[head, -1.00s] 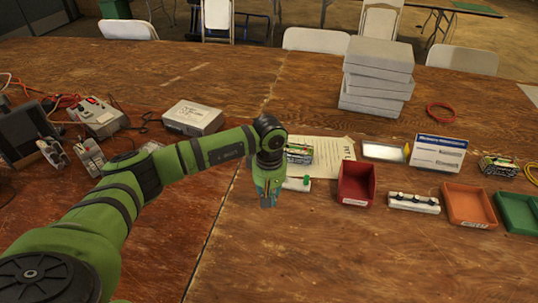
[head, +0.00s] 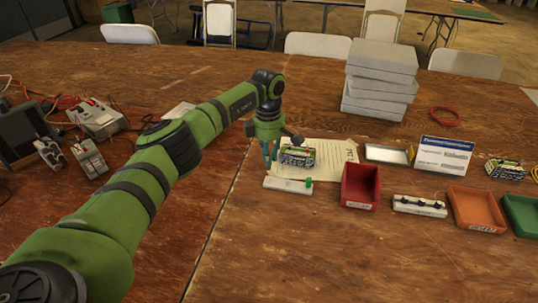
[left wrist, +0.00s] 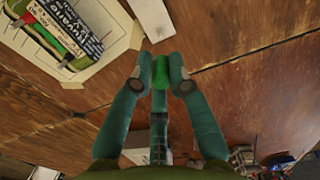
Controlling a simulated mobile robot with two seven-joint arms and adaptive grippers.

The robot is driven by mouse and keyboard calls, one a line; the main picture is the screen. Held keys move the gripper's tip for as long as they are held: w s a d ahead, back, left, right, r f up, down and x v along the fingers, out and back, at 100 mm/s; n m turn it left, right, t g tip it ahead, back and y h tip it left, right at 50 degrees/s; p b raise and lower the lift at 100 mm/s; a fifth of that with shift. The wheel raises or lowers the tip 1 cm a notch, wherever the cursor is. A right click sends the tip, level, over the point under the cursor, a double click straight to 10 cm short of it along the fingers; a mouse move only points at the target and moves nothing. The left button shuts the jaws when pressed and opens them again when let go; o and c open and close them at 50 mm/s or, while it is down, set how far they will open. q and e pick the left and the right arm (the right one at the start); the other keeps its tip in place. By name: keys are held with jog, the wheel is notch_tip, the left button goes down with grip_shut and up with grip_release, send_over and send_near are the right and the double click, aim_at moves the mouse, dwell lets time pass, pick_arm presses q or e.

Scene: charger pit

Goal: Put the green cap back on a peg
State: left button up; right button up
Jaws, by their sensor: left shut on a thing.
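My left gripper (head: 270,166) is shut on a green cap (left wrist: 160,72), which shows between the fingertips in the left wrist view. In the head view the gripper points down just behind the left part of a white peg strip (head: 284,185); its height above the table is hard to judge. A small green piece (head: 308,181) stands at the right end of this strip. Part of a white strip (left wrist: 152,18) also shows ahead of the fingers in the left wrist view. The pegs are too small to make out. My right gripper is not in view.
A battery pack (head: 297,156) lies on a paper sheet (head: 335,155) close to the gripper's right. A red bin (head: 360,186), a white strip with black caps (head: 419,206) and an orange bin (head: 477,209) stand farther right. The table front is clear.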

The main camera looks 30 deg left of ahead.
pick_arm(q)
jog(key=shift+f+b, duration=1.45)
jog(key=shift+f, duration=0.85)
jog(key=shift+f+b, duration=0.9)
jog(key=shift+f, duration=0.25)
jog(key=shift+f+b, duration=0.15)
jog(key=shift+b, duration=0.3)
jog(key=o, duration=0.8)
jog(key=shift+o, duration=0.9)
